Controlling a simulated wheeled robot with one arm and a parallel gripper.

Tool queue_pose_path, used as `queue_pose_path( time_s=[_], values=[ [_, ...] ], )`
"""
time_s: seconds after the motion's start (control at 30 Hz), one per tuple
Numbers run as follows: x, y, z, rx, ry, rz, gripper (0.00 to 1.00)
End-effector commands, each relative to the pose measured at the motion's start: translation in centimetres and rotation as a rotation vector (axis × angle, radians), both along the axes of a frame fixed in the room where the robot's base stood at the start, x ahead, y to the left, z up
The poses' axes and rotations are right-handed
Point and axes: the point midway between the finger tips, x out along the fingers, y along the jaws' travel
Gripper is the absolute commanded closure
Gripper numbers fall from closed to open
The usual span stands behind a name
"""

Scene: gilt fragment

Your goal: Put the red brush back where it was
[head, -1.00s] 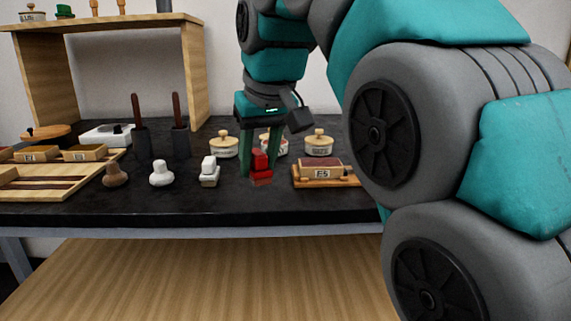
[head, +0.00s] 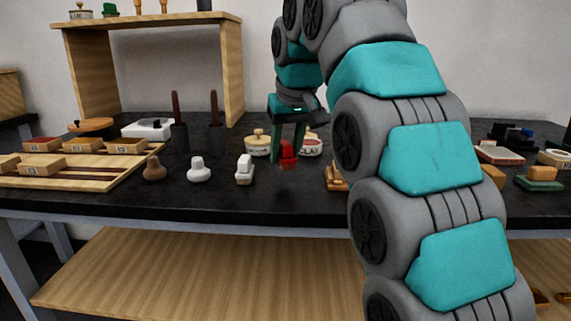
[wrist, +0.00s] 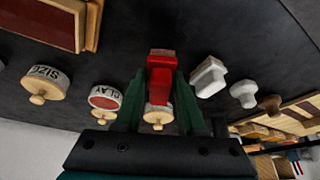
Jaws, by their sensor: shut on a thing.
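The red brush (head: 288,151) is upright between the green fingers of my gripper (head: 286,159), which is shut on it. In the wrist view the red brush (wrist: 160,72) sits between both fingertips. It is at or just above the black worktop (head: 270,195); I cannot tell if it touches. A white brush of like shape (head: 244,168) stands to its left in the head view, with a gap between.
White and brown knobbed tools (head: 197,171) stand further left. Lidded jars (head: 257,143) are close behind my gripper. Dark holders with brown handles (head: 216,138) stand back left. A boxed block on a wooden base (head: 335,178) is right, partly behind my arm. The front worktop is clear.

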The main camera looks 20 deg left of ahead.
Motion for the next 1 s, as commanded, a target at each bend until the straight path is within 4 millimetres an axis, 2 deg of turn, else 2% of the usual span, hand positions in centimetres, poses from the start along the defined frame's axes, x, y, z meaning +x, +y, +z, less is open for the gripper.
queue_pose_path(
  time_s=[0.4, 0.87, 0.9, 1.0],
  values=[
    [-0.1, 0.0, -2.9, -0.001, 0.002, 0.001, 1.0],
    [0.0, 0.0, -3.5, 0.002, -0.002, 0.0, 1.0],
    [0.0, 0.0, -3.4, 0.001, -0.003, 0.001, 0.58],
    [0.0, 0.0, -3.4, 0.001, -0.003, 0.001, 0.47]
  ],
)
